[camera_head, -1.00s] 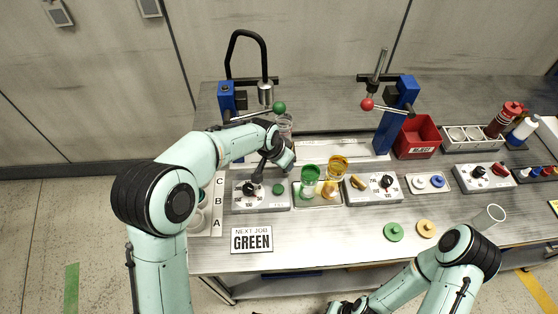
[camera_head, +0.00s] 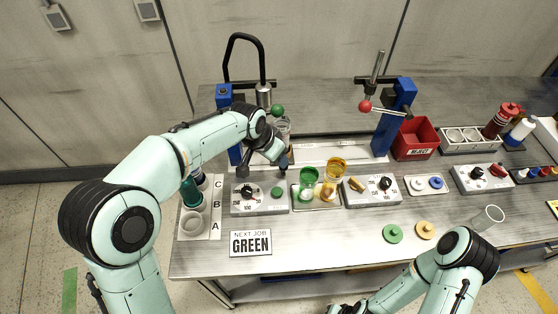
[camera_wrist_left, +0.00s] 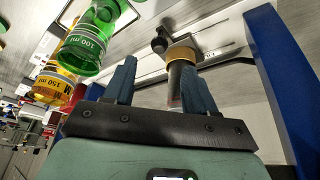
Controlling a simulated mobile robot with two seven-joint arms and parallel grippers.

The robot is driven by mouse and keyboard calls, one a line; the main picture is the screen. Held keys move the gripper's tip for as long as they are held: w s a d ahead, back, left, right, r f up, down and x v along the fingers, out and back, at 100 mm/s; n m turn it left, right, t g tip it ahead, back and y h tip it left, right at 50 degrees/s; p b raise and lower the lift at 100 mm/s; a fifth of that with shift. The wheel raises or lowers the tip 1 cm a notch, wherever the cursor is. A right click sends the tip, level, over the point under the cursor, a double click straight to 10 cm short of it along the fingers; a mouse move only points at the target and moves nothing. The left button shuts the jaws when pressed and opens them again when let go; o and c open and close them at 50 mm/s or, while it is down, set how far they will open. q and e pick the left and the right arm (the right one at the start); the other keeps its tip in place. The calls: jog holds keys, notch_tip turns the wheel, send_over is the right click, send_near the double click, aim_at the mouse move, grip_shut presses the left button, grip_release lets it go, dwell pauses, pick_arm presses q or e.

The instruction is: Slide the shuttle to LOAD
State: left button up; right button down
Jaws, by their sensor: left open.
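The shuttle track is a pale plate (camera_head: 335,153) between two blue posts at the bench's back; it also shows in the left wrist view (camera_wrist_left: 222,62). In that view a dark round knob (camera_wrist_left: 159,45) and a tan-collared dark cylinder (camera_wrist_left: 181,56) stand by the track; I cannot tell which belongs to the shuttle. A clear cup (camera_head: 284,124) is beside the left post, partly behind my arm. My left gripper (camera_head: 284,165) is open near the track's left end; its fingers (camera_wrist_left: 158,80) are apart, the cylinder appearing beside the right one. My right gripper (camera_head: 342,308) is cut off at the bottom edge.
Green (camera_head: 308,178) and amber (camera_head: 336,167) beakers stand close right of my left gripper. Dial boxes (camera_head: 258,198) line the bench in front. The left blue post (camera_wrist_left: 283,85) is close beside the gripper. A red bin (camera_head: 416,138) is at right.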

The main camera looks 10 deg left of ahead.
pick_arm(q)
jog(key=v, duration=0.5)
jog(key=shift+c, duration=0.3)
